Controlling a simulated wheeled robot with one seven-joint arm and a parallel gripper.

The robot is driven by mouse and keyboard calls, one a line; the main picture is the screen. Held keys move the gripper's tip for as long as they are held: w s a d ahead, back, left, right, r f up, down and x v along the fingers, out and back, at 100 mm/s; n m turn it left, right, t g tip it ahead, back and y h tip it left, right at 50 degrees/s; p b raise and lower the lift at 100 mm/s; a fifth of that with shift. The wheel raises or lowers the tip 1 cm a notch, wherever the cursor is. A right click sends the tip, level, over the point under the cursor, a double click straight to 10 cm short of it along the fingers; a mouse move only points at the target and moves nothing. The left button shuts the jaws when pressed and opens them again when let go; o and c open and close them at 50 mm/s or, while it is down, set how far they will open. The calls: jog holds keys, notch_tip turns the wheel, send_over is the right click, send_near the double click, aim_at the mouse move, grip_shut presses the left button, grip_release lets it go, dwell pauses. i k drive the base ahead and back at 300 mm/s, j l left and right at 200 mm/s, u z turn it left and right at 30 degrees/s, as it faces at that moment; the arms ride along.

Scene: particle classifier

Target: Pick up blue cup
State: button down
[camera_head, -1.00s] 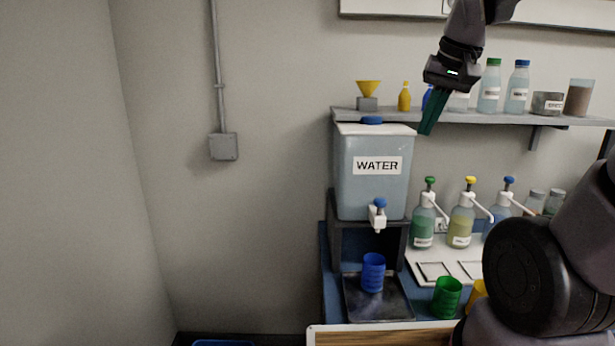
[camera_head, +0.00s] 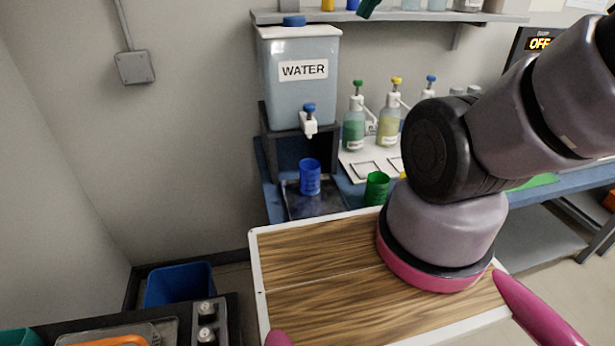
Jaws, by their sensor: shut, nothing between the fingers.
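The blue cup (camera_head: 310,177) stands upright on a dark tray (camera_head: 318,206) under the tap of the water dispenser (camera_head: 303,80). The rest of my gripper is out of frame.
A green cup (camera_head: 377,188) stands to the right of the blue cup. Pump bottles (camera_head: 354,125) stand behind it. The shelf (camera_head: 400,16) runs above the dispenser. A blue bin (camera_head: 180,285) sits lower left.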

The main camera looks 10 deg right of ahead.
aim_at(309, 168)
jog(key=l, duration=2.1)
jog(key=k, duration=0.05)
